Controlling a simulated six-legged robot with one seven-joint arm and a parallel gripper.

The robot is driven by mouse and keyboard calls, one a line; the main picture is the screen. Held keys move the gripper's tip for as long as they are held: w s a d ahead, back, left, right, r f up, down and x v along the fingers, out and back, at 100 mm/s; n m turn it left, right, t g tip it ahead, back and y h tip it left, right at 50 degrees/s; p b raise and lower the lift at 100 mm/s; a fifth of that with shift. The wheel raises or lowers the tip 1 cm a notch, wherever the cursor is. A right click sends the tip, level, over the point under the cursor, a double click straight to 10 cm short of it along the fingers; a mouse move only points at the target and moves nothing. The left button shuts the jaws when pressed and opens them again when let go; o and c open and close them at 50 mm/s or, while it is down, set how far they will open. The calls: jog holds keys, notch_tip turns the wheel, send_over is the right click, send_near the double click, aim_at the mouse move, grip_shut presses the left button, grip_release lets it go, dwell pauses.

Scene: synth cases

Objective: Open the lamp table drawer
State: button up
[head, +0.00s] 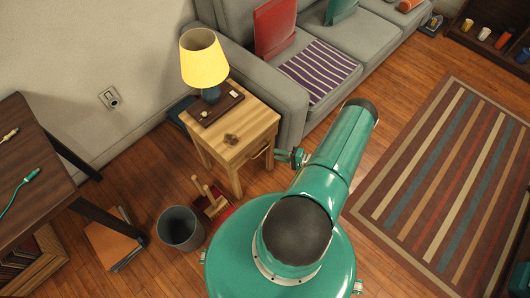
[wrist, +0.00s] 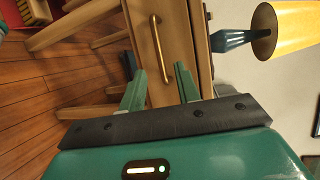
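The lamp table (head: 259,119) is light wood and stands beside the grey sofa's arm. Its drawer (wrist: 178,32) appears closed, with a curved brass handle (wrist: 157,44) on its front. In the head view the handle (head: 260,152) shows on the side facing my arm. My gripper (head: 291,157) is close in front of that side, small in this view. In the wrist view my gripper (wrist: 158,68) is open, with its two green fingers apart and the handle's end appearing between them. I cannot tell whether either finger touches the handle or drawer.
A yellow-shaded lamp (head: 204,62) stands on a dark tray on the tabletop, with a small brown object (head: 231,139) nearby. A grey bin (head: 180,228) and a red dustpan (head: 222,212) are on the floor near the table. The sofa (head: 290,98) closes off the right side.

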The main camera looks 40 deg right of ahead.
jog(key=x, duration=0.6)
jog(key=shift+w+a, duration=0.15)
jog(key=shift+w, duration=0.2)
jog(key=shift+f, duration=0.1)
jog(key=shift+c, duration=0.4)
grip_shut()
